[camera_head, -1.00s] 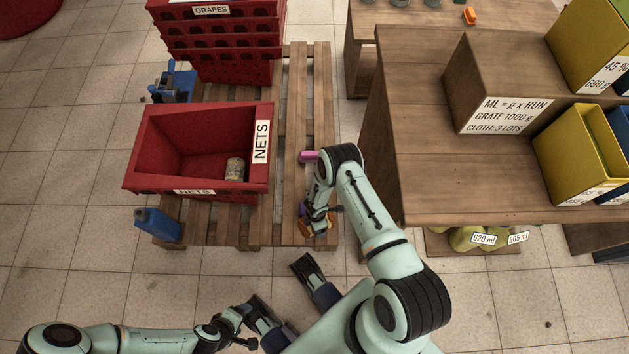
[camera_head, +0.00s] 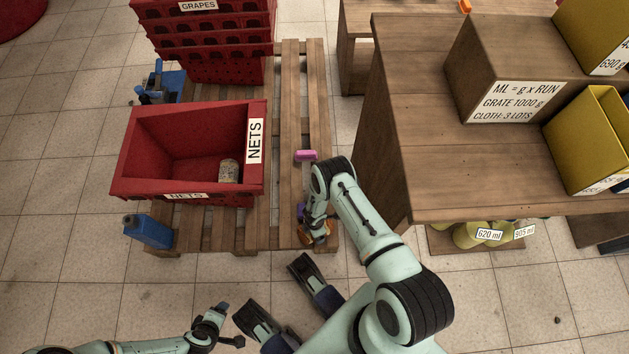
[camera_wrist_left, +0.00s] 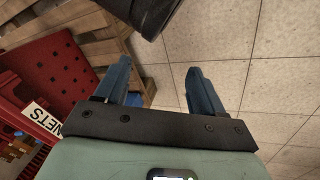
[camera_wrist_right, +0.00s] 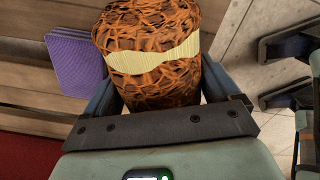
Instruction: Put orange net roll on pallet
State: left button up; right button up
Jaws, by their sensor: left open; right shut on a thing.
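The orange net roll (camera_wrist_right: 150,65) is a brown-orange mesh cylinder with a pale band. In the right wrist view it sits between the fingers of my right gripper (camera_wrist_right: 165,100), which is shut on it. In the head view the roll (camera_head: 321,237) shows partly below my right gripper (camera_head: 316,232), over the front right corner of the wooden pallet (camera_head: 318,110). I cannot tell whether it touches the boards. My left gripper (camera_head: 231,324) is open and empty over the floor in front of the pallet; its spread fingers show in the left wrist view (camera_wrist_left: 160,85).
A red NETS crate (camera_head: 255,175) holding a pale roll (camera_head: 228,171) stands on the pallet's left. A pink item (camera_head: 306,155) and a purple item (camera_head: 300,209) lie on the right boards. A wooden table (camera_head: 420,160) stands right.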

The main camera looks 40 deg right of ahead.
jog(key=shift+f, duration=0.2)
jog(key=o, duration=1)
pick_arm(q)
jog(key=s+d+r+g+h+p, duration=0.1)
jog(key=s+d+r+g+p, duration=0.2)
jog(key=s+r+p, duration=0.3)
jog(key=s+d+r, duration=0.1)
jog(key=s, duration=0.2)
jog(key=shift+s+d+r+m+h, duration=0.15)
jog(key=shift+s+d+m+h, duration=0.15)
jog(key=shift+s+d+m, duration=0.1)
pick_arm(e)
jog(key=shift+o, duration=0.2)
notch_tip(320, 180, up, 12)
jog(key=shift+r, duration=0.2)
